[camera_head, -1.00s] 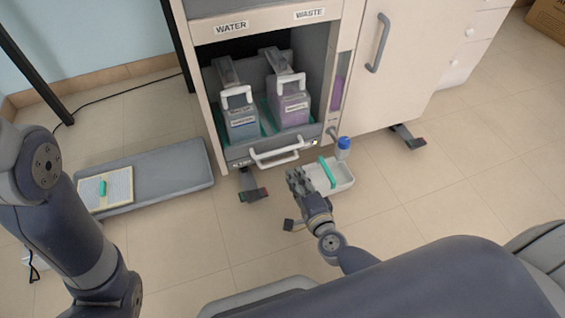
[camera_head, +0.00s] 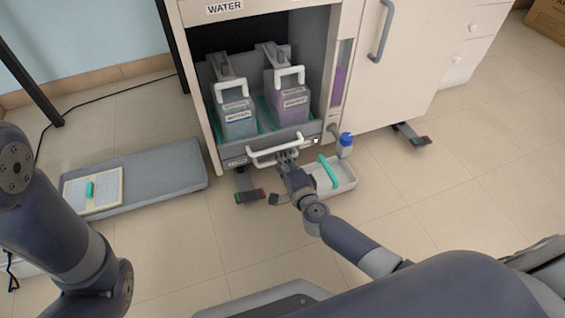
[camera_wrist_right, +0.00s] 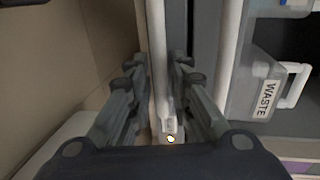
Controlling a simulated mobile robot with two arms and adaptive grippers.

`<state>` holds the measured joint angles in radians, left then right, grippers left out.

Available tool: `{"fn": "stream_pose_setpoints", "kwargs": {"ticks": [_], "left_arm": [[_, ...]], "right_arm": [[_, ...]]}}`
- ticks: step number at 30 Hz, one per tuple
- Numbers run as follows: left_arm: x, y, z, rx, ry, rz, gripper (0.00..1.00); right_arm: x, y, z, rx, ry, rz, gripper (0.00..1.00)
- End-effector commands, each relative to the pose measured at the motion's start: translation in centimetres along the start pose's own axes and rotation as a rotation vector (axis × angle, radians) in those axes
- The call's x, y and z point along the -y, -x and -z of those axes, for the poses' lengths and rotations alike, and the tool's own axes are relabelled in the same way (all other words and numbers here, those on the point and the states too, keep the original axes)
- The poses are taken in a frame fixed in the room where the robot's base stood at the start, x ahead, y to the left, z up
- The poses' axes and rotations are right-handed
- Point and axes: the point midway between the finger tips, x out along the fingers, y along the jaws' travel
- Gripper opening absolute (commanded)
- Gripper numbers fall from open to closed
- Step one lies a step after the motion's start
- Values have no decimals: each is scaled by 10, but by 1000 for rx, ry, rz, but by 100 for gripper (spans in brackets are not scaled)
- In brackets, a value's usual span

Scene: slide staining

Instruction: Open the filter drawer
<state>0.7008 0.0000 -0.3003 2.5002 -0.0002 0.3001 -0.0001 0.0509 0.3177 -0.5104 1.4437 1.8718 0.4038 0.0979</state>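The filter drawer (camera_head: 268,155) is the grey drawer low in the cabinet, with a white bar handle (camera_head: 262,152) across its front. It bears a water container (camera_head: 237,122) and a purple waste container (camera_head: 291,106). My right gripper (camera_head: 287,156) is at the handle's right part. In the right wrist view, the handle's white bar (camera_wrist_right: 156,60) runs between the two fingers (camera_wrist_right: 157,72). The fingers are close to the bar on both sides; whether they press on it is unclear. My left arm shows at the left, but its gripper is out of view.
A white tray (camera_head: 342,188) with a green item and a blue-capped bottle (camera_head: 345,145) stand right of my right gripper. A grey platform (camera_head: 160,172) with a patterned pad lies on the floor at left. A closed cabinet door (camera_head: 420,60) is at right.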

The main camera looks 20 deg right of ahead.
Motion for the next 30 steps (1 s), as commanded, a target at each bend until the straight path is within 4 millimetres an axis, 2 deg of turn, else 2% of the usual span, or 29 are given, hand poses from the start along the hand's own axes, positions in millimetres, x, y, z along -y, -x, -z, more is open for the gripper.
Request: {"fn": "stream_pose_setpoints", "kwargs": {"ticks": [3,11,12,14,15,23,30], "left_arm": [[-1,3,1,0,0,0,40],[-1,3,1,-1,0,-1,40],[-1,3,1,-1,0,-1,40],[-1,3,1,-1,0,-1,40],[-1,3,1,-1,0,-1,40],[-1,2,1,0,0,-1,40],[1,-6,-2,0,0,0,40]], "right_arm": [[0,-6,0,1,1,1,20],[1,-7,0,1,1,0,20],[1,-7,0,1,1,0,17],[1,-7,0,1,1,0,4],[0,-7,0,0,1,0,0],[0,-5,0,0,1,0,0],[-4,16,0,1,0,-5,0]]}}
